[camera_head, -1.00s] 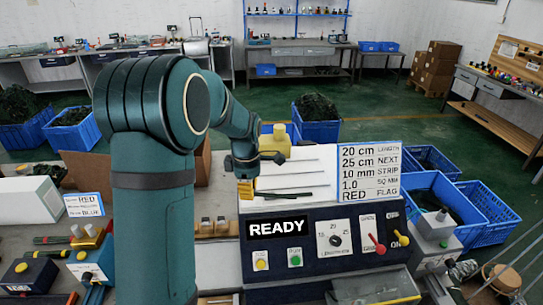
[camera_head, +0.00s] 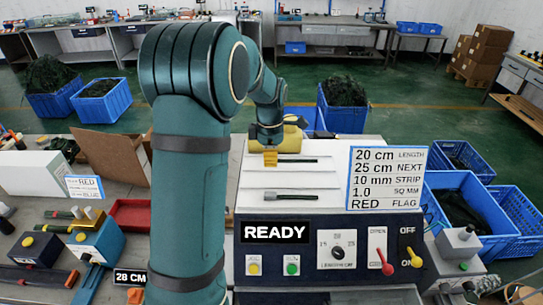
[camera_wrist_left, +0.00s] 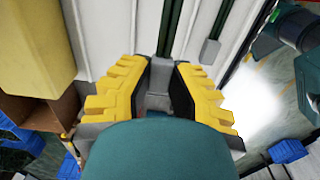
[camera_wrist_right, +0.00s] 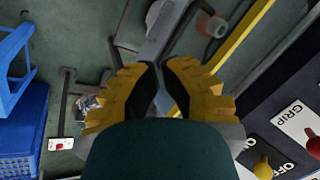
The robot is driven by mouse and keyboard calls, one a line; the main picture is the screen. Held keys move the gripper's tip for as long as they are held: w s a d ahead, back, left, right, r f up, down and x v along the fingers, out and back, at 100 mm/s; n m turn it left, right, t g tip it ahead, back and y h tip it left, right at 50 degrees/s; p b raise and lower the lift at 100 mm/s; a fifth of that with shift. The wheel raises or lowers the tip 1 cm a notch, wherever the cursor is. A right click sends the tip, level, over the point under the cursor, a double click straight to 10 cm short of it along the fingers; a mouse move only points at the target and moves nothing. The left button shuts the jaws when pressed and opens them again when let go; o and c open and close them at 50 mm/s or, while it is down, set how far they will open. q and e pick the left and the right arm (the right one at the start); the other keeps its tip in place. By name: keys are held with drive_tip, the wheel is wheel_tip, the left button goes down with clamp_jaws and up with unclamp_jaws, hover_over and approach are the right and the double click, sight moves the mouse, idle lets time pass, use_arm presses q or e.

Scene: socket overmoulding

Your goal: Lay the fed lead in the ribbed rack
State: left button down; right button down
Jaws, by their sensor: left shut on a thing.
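The white ribbed rack (camera_head: 330,178) lies on top of the machine, with low ridges running left to right. My left gripper (camera_head: 270,158) is shut on a dark lead (camera_head: 298,160) at the rack's back part; the lead sticks out to the right of the fingers. In the left wrist view the lead (camera_wrist_left: 170,28) runs between the fingers (camera_wrist_left: 162,75). It is at or just above the rack surface; I cannot tell if it touches. A second lead (camera_head: 290,197) with a grey end lies nearer the front. My right gripper (camera_wrist_right: 160,68) shows only in its wrist view, shut and empty.
The machine's front panel reads READY (camera_head: 276,232), with a red lever (camera_head: 386,265) and a yellow lever (camera_head: 413,258). A sign board (camera_head: 386,178) stands at the rack's right. Blue crates (camera_head: 470,205) are to the right.

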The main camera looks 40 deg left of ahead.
sight(271, 180)
use_arm(q)
drive_tip(key=shift+f, duration=0.1)
drive_tip(key=shift+w+f, duration=0.1)
drive_tip(key=shift+f, duration=0.1)
drive_tip(key=shift+f+b, duration=1.45)
drive_tip(key=shift+f, duration=1.6)
drive_tip(key=c, duration=0.9)
unclamp_jaws()
drive_tip(key=shift+r, duration=0.1)
wheel_tip(271, 180, up, 12)
drive_tip(key=shift+f, duration=0.1)
